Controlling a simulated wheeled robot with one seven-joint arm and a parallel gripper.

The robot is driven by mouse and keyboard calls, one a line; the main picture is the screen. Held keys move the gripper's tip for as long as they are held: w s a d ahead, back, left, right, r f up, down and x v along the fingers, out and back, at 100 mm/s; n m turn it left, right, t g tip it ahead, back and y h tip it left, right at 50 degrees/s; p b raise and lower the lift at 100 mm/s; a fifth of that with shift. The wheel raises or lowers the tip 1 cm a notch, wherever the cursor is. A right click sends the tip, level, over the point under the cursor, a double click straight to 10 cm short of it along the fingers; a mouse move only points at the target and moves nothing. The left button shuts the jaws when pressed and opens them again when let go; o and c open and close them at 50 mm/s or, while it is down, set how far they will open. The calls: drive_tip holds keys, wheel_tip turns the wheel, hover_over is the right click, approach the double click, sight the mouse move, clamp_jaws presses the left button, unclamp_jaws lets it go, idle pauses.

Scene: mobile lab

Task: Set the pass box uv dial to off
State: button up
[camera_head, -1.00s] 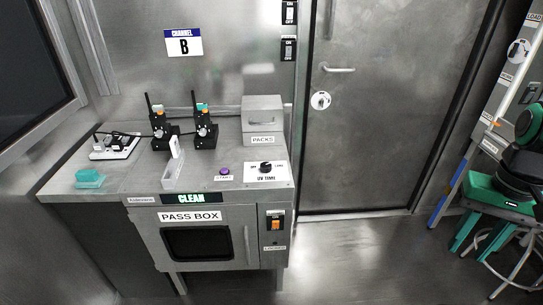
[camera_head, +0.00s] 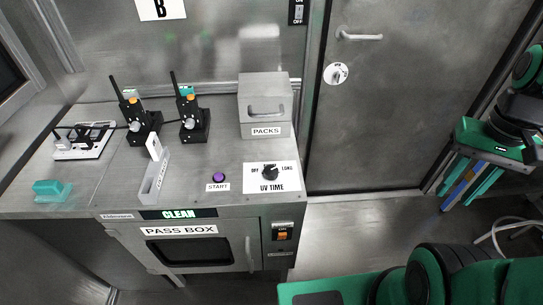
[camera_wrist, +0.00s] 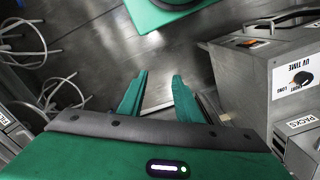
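The UV TIME dial (camera_head: 270,172) is a black knob on a white plate marked OFF and LONG, on the right front of the pass box (camera_head: 236,225) top. I cannot tell its exact setting; its pointer is too small to read. The dial also shows at the right edge of the wrist view (camera_wrist: 301,78). My gripper (camera_head: 458,196) is at the right of the head view, in front of the door, well away from the dial. In the wrist view its two green fingers (camera_wrist: 156,78) are spread apart with nothing between them.
A purple START button (camera_head: 219,178) is left of the dial. The grey PACKS box (camera_head: 265,98) stands behind it. Two black radios (camera_head: 193,118) and a white narrow tray (camera_head: 152,178) are further left. Floor before the door (camera_head: 385,110) is open.

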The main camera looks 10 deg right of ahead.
drive_tip(key=shift+o, duration=0.4)
drive_tip(key=shift+w+a, duration=0.15)
drive_tip(key=o, duration=0.4)
drive_tip(key=shift+s+r, duration=0.2)
drive_tip(key=shift+s, duration=0.05)
drive_tip(key=w+a+r+m, duration=0.1)
drive_tip(key=w+a+r, duration=0.1)
drive_tip(key=w+a, duration=0.6)
drive_tip(key=m, duration=0.3)
hover_over(271, 170)
wheel_tip(271, 170, down, 4)
wheel_tip(271, 170, down, 10)
drive_tip(key=shift+r, duration=0.1)
drive_tip(key=shift+w, duration=0.1)
drive_tip(key=shift+c, duration=0.6)
